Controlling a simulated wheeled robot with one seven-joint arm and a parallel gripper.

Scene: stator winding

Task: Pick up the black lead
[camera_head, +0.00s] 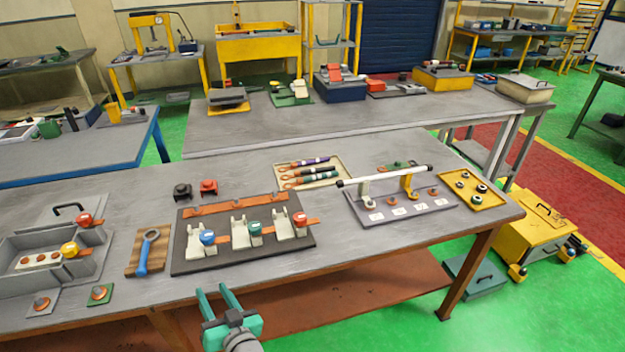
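A small black piece (182,191), which looks like the black lead, sits on the grey workbench (120,195) left of a similar red piece (208,187). It is too small to make out its detail. My gripper (213,291) is at the bottom of the view, in front of the bench's near edge. Its two green fingers are apart with nothing between them. It is well away from the black piece, with the dark fixture board between them in the picture.
The dark board (190,265) holds white cradles and coloured knobs. A cream tray (340,164) holds several dark handled tools. A blue-handled ring tool (146,250) lies on a wooden block at left. A rack with a white bar (385,176) stands at right.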

